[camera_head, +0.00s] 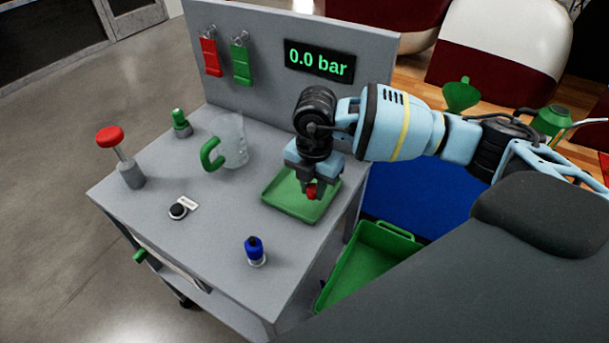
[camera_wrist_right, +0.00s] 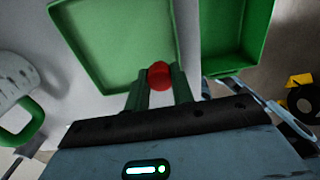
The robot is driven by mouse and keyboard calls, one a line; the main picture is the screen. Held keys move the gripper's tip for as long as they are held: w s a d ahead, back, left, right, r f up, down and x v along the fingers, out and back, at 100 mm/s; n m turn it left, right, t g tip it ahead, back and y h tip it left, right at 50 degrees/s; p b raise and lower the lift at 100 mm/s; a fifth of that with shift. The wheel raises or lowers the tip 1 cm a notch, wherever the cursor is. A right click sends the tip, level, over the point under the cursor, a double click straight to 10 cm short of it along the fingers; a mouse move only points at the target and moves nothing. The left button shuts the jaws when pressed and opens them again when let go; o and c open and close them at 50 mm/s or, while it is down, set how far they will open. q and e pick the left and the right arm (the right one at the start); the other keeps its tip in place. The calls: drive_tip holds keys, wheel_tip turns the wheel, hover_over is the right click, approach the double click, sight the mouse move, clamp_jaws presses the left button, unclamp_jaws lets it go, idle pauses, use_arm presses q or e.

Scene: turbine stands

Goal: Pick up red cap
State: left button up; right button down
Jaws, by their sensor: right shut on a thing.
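The red cap (camera_head: 312,192) is between the fingertips of my right gripper (camera_head: 313,190), over the green tray on the grey stand. In the right wrist view the red cap (camera_wrist_right: 160,75) sits between the two fingers of my right gripper (camera_wrist_right: 161,82), which is shut on it. The fingers partly hide the cap. I cannot tell whether the cap touches the tray. My left gripper is not in view.
The green tray (camera_head: 278,203) lies on the stand's right side. A clear jug (camera_head: 234,140) with a green handle, a red-topped plunger (camera_head: 122,158), a blue-capped bottle (camera_head: 255,251) and a black knob (camera_head: 178,210) stand nearby. A green bin (camera_head: 366,262) is below right. The panel reads 0.0 bar.

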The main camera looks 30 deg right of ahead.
drive_tip(key=s+r, duration=0.1)
drive_tip(key=s, duration=0.9)
drive_tip(key=shift+s+a, duration=0.25)
drive_tip(key=shift+s, duration=0.1)
drive_tip(key=c, duration=1.8)
unclamp_jaws()
drive_tip(key=shift+c, duration=0.2)
clamp_jaws()
